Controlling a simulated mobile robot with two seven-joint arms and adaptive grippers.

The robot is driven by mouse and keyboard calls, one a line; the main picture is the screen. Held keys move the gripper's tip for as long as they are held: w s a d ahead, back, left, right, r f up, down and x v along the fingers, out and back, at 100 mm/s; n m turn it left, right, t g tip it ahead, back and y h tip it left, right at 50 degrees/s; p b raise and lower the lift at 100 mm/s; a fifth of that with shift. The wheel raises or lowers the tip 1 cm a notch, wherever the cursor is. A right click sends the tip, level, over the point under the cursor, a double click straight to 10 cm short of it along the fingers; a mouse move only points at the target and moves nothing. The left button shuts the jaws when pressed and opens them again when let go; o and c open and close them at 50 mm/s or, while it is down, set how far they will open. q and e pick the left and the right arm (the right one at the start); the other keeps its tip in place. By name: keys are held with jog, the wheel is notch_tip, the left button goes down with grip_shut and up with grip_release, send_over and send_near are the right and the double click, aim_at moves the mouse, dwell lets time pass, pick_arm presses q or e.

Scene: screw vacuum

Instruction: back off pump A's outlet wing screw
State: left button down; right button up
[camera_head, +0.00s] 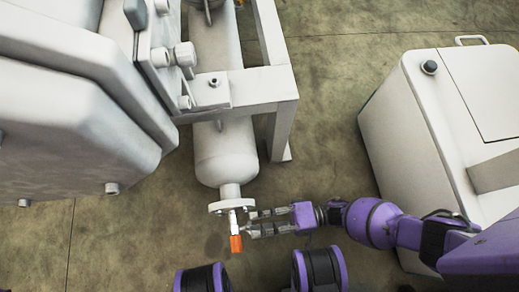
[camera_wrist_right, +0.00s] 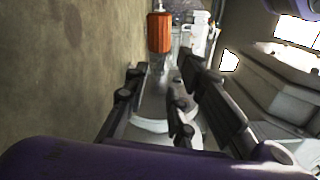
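The pump's outlet ends in a pale round flange (camera_head: 230,206) below a white cylindrical vessel (camera_head: 226,155). A short metal stem comes out of the flange and ends in an orange grip (camera_head: 236,244). The orange grip also shows at the top of the right wrist view (camera_wrist_right: 160,32). No separate wing shape or label A can be made out. My right gripper (camera_head: 250,223) comes in from the right, its fingertips beside the stem, just above the orange grip. Its two fingers are apart in the right wrist view (camera_wrist_right: 160,78). Contact with the stem cannot be told. My left gripper is out of view.
A pale frame (camera_head: 283,125) stands around the vessel, with large white housings (camera_head: 70,110) at the left. A white cabinet (camera_head: 390,120) with a black knob stands at the right. The concrete floor (camera_head: 325,80) between them is clear.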

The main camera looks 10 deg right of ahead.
jog(key=shift+a, duration=0.2)
jog(key=shift+c, duration=0.3)
grip_shut()
jog(key=shift+n, duration=0.4)
jog(key=n+b, duration=0.3)
jog(key=n, duration=1.7)
jog(key=shift+w, duration=0.1)
jog(key=shift+a, duration=0.1)
